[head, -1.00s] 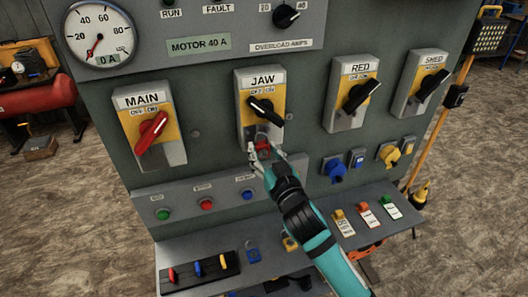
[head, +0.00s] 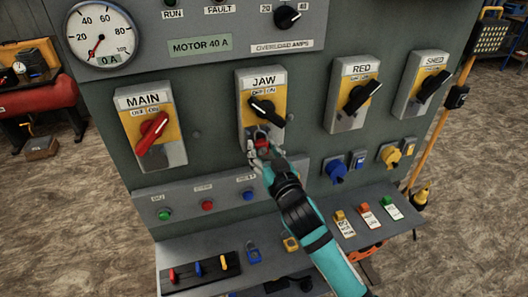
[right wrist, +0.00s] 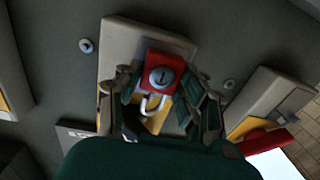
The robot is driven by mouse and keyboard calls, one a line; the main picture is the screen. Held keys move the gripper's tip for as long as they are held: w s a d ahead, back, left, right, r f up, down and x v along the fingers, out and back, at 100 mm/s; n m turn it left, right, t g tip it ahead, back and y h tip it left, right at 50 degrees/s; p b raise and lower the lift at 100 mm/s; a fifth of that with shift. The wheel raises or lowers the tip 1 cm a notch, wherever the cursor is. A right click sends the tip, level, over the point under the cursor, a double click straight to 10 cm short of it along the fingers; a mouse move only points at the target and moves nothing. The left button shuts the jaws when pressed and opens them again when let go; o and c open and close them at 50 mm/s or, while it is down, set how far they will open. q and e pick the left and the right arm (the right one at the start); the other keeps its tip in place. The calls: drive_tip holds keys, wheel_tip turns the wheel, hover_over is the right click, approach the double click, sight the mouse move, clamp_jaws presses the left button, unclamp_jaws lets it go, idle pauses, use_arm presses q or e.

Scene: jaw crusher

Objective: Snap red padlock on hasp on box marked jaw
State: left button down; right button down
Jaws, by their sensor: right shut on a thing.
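The box marked JAW (head: 245,112) has a yellow front with a black handle (head: 262,108). My right gripper (head: 262,150) is at the lower end of this box, shut on the red padlock (head: 262,143). In the right wrist view the red body of the padlock (right wrist: 160,72) sits between the two fingers (right wrist: 163,95), with its metal shackle (right wrist: 152,104) showing. The hasp is hidden or too small to make out. I cannot tell whether the shackle passes through it or is closed. My left gripper is not in view.
Boxes marked MAIN (head: 175,150), RED (head: 343,120) and SHED (head: 402,108) flank the JAW box. Blue and yellow plugs (head: 335,170) sit at the right. Below, a ledge (head: 205,250) bears a blue padlock (head: 253,254), a yellow padlock (head: 291,244) and tags.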

use_arm(q)
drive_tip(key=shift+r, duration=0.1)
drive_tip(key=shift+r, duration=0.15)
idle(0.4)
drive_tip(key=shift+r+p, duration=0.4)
drive_tip(key=shift+p, duration=0.25)
idle(2.1)
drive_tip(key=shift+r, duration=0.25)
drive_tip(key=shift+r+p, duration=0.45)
drive_tip(key=shift+p, duration=0.25)
idle(2.3)
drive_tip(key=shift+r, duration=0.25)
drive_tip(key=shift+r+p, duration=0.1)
drive_tip(key=shift+p, duration=0.25)
idle(0.8)
